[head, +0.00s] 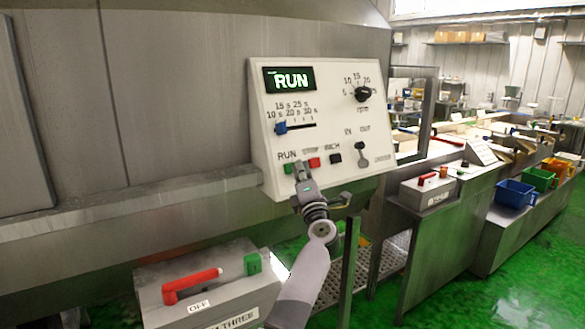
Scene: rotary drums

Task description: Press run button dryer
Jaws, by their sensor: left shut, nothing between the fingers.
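The dryer's white control panel (335,110) stands tilted at the centre of the head view. My right gripper is not in view.
The panel also carries a blue slider (281,127), a black knob (362,94) and an in/out lever (361,150). A grey box with a red handle (190,284) is at the lower left. Blue (515,193), green and orange bins stand at the right beside green floor.

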